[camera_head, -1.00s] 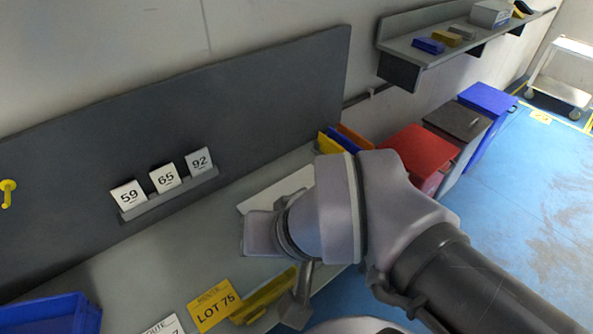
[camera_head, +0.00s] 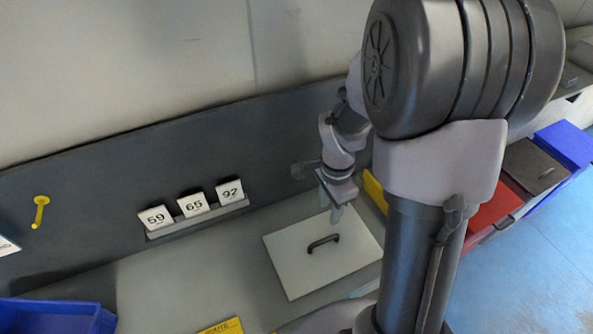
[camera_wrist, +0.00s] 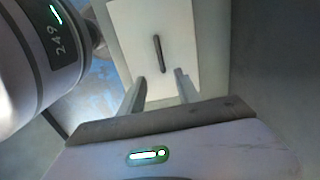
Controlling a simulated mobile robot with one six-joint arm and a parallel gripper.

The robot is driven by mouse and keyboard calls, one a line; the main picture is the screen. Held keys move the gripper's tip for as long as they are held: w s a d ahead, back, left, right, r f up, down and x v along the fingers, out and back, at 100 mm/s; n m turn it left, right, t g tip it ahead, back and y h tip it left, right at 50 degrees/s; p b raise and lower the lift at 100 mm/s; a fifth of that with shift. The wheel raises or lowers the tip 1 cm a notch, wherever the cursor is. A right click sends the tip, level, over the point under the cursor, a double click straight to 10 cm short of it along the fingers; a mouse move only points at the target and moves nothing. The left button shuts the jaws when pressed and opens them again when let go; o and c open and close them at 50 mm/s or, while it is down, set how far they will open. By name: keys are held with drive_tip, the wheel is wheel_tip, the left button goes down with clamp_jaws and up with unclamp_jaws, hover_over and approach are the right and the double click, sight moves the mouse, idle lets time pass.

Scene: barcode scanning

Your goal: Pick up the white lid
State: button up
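The white lid (camera_head: 292,262) is a flat square panel with a dark bar handle (camera_head: 323,243) in its middle, lying on the grey bench. The lid (camera_wrist: 130,35) and its handle (camera_wrist: 160,53) also show in the wrist view, ahead of the fingers. My gripper (camera_head: 336,205) is above the lid's far right part, apart from the handle. In the wrist view my gripper (camera_wrist: 160,80) has its two fingers spread with nothing between them. What lies under the lid is hidden.
Number cards 59, 65 and 92 (camera_head: 194,205) stand on a ledge on the dark back panel. A blue bin (camera_head: 60,316) is at the lower left. A yellow bin (camera_head: 374,192) is close right of the lid. A red-lidded bin (camera_head: 495,204) stands beyond my arm.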

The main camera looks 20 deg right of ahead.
sight(324, 239)
wheel_tip(324, 239, down, 18)
drive_tip(key=b, duration=0.6)
drive_tip(key=shift+w+r+b, duration=0.1)
drive_tip(key=shift+r+b, duration=0.05)
drive_tip(key=shift+b, duration=0.15)
drive_tip(key=shift+r, duration=0.15)
drive_tip(key=shift+c, duration=0.7)
clamp_jaws()
